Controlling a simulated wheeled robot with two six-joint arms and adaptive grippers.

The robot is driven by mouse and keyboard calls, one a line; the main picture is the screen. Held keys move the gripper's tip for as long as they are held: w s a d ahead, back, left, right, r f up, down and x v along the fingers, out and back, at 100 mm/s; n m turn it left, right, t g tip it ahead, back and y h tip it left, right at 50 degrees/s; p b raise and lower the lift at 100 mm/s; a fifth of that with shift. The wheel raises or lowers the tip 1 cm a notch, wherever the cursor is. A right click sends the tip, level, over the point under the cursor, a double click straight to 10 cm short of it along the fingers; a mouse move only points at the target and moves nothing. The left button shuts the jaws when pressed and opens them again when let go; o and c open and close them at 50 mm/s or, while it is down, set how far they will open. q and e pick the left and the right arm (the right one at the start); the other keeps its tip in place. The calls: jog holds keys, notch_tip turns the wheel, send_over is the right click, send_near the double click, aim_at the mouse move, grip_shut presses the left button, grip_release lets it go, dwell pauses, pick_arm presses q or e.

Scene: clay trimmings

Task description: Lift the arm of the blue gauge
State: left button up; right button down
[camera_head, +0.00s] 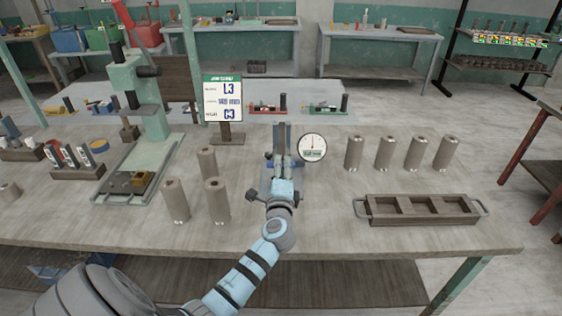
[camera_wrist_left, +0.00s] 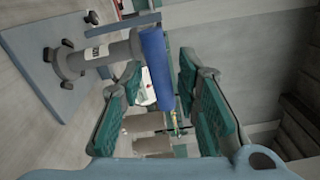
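A round white dial (camera_head: 312,147) stands just right of the gripper. In the left wrist view, the gauge shows a blue base plate (camera_wrist_left: 25,38), a grey arm with a label (camera_wrist_left: 98,52) and a blue handle (camera_wrist_left: 157,70). The handle lies between the green finger pads of my left gripper (camera_wrist_left: 160,80), which looks open, with gaps beside the handle. My right gripper is in neither view.
Grey cylinders stand left (camera_head: 175,200) and right (camera_head: 387,152) of my arm. A wooden tray (camera_head: 420,220) lies at the right front. A green press (camera_head: 145,100) and a sign (camera_head: 223,100) stand to the left. Red (camera_head: 266,108) and green (camera_head: 325,109) gauges are behind.

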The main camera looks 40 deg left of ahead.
aim_at(281, 145)
pick_arm(q)
jog(key=shift+x, duration=2)
jog(key=shift+c, duration=0.4)
jog(key=shift+f, duration=0.1)
grip_shut()
